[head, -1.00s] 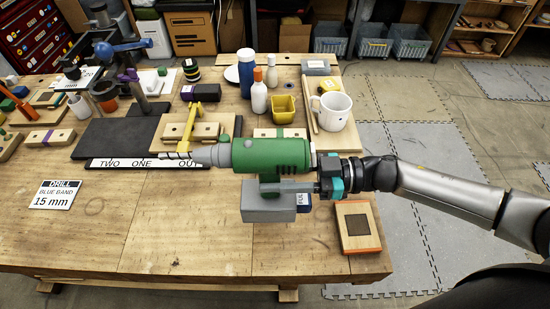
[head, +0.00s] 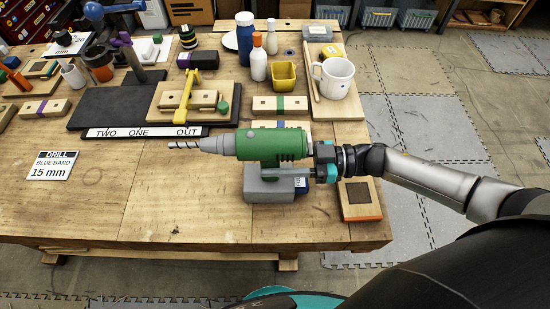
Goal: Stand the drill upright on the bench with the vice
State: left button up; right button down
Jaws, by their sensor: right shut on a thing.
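The green and grey drill (head: 260,145) is upright over the front part of the wooden bench (head: 180,215), its grey base down and its bit pointing left. The base is at or just above the bench top; I cannot tell if it touches. My right gripper (head: 320,166) is shut on the drill from the right, at the grip below the green body. Its fingertips are partly hidden. A blue-handled tool (head: 95,10) at the far left, cut off by the top edge, may be the vice. My left gripper is not in view.
An orange-edged wooden block (head: 360,200) lies right of the drill base. Behind are a white mug (head: 335,78), a yellow cup (head: 284,76), bottles and a black board (head: 110,110) with a label strip. A drill card (head: 53,166) lies left. The front left bench is clear.

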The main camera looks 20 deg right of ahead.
jog(key=shift+w+r, duration=0.1)
jog(key=shift+r, duration=0.05)
jog(key=c, duration=0.5)
grip_release()
jog(key=shift+f, duration=0.3)
jog(key=shift+r, duration=0.1)
jog(key=shift+d, duration=0.25)
jog(key=b+v, duration=0.2)
jog(key=v, duration=0.9)
jog(key=shift+s+d+r, duration=0.1)
jog(key=shift+s+d, duration=0.15)
